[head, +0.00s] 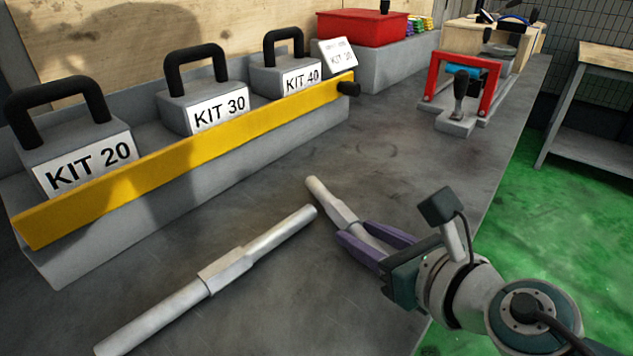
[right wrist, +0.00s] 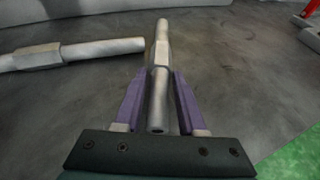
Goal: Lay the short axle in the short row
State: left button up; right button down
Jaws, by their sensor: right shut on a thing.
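The short axle (head: 341,212) is a pale metal bar with a thicker middle section, at the centre of the head view. My right gripper (head: 358,230), with purple fingers, is shut on it. In the right wrist view the short axle (right wrist: 161,60) runs lengthwise between the fingers of my right gripper (right wrist: 157,80), with its near end close to the palm. I cannot tell whether it touches the bench or is slightly above it. A longer axle (head: 232,266) lies on the bench to the left, apart from it. My left gripper is not in view. I cannot make out the short row.
Grey blocks marked KIT 20 (head: 75,150), KIT 30 (head: 205,100) and KIT 40 (head: 290,80) stand behind a yellow rail (head: 190,152). A red box (head: 362,27) and a red-framed fixture (head: 462,88) stand farther back. The bench (head: 400,150) between them is clear.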

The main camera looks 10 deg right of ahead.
jog(key=shift+w+f, duration=0.1)
jog(key=shift+f, duration=0.05)
jog(key=shift+f, duration=0.2)
jog(key=c, duration=0.5)
grip_release()
